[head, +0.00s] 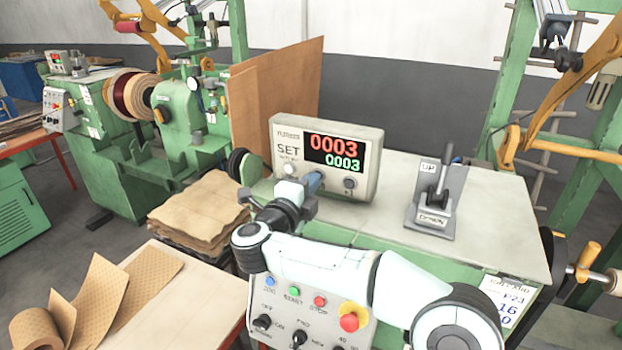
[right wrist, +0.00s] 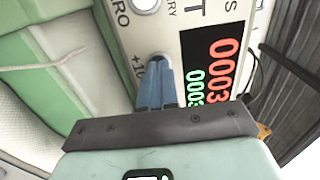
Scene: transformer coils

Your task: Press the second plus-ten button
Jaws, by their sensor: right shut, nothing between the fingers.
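The counter box (head: 383,160) stands on the green machine's top. Its display (head: 335,152) reads 0003 in red above 0003 in green. My right gripper (head: 314,180) is shut and empty, its blue fingertips at the lower front of the box. My left gripper is out of view.
An UP/DOWN lever (head: 436,200) stands right of the box on the pale top. A control panel with coloured buttons and a red-yellow stop knob (head: 353,317) is below my right arm. A stack of brown sheets (head: 198,209) is at the left.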

